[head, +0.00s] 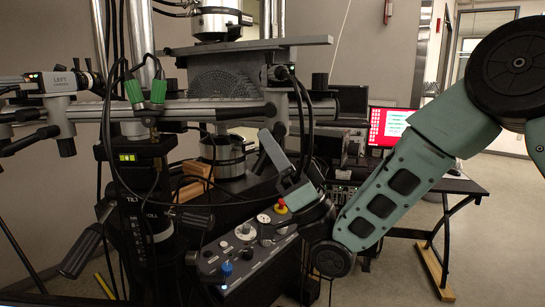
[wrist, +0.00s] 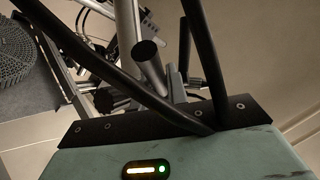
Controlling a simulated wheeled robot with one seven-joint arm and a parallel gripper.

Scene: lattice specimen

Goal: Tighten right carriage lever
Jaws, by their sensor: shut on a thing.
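The right carriage (head: 284,80) sits on the horizontal rail, right of the ribbed lattice specimen (head: 225,84). Black cables hang down from it. My gripper (head: 284,152) is below this carriage, reaching up from the lower right. It is shut on what appears to be the right carriage lever. The lever is mostly hidden in the head view, and the exact contact is not clear. In the wrist view, a dark round-ended bar (wrist: 146,52) shows beyond my gripper's body, and the specimen (wrist: 25,52) is at the upper left.
A control box (head: 245,250) with knobs and a red button (head: 281,206) is just below my gripper. The left carriage (head: 58,82) is at the rail's far end. A tripod-like stand (head: 140,205) is at the left. A desk with a red screen (head: 390,126) stands behind my arm.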

